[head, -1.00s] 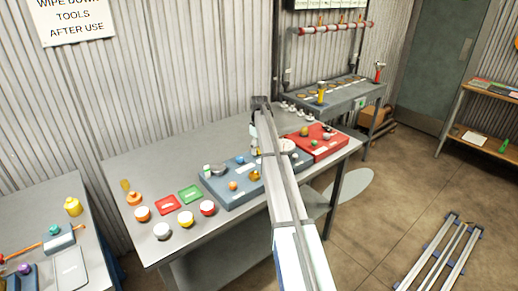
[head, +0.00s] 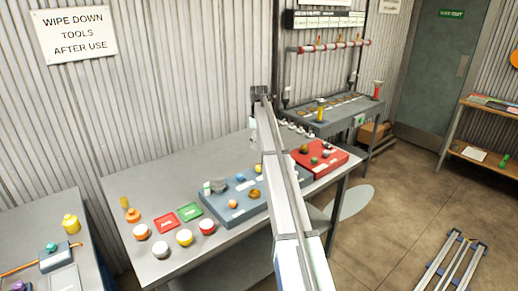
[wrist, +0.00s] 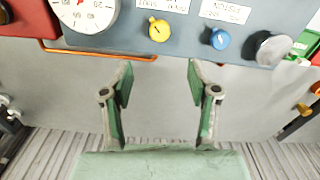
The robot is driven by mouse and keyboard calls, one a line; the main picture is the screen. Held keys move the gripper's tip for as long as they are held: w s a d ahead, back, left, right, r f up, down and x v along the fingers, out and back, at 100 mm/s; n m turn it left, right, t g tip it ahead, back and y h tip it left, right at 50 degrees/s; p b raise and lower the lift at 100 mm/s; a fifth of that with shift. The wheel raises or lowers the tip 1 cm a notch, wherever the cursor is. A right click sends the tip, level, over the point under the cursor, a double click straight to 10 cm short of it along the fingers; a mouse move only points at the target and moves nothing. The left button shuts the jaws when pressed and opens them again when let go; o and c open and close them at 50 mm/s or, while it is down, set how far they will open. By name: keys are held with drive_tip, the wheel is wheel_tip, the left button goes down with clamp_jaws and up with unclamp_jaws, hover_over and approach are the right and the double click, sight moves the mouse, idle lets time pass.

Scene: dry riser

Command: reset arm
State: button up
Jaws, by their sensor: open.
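My gripper (wrist: 160,82) is open and empty in the wrist view, its two green-padded fingers apart above the grey workbench (wrist: 160,120). The blue-grey panel (wrist: 185,48) lies beyond the fingertips, with a yellow knob (wrist: 159,29), a blue knob (wrist: 220,39), a grey knob (wrist: 270,48) and a white dial gauge (wrist: 86,12). In the head view my arm reaches over the workbench (head: 140,185) and hides part of the blue-grey panel (head: 225,212). My gripper's fingers cannot be made out there.
A red panel (head: 322,158) lies to the right of my arm. Red (head: 165,219) and green (head: 190,212) trays and several round-topped pots stand at the front left. A second bench (head: 330,112) with a red-and-white pipe (head: 335,46) above it stands at the back.

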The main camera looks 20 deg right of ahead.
idle(0.4)
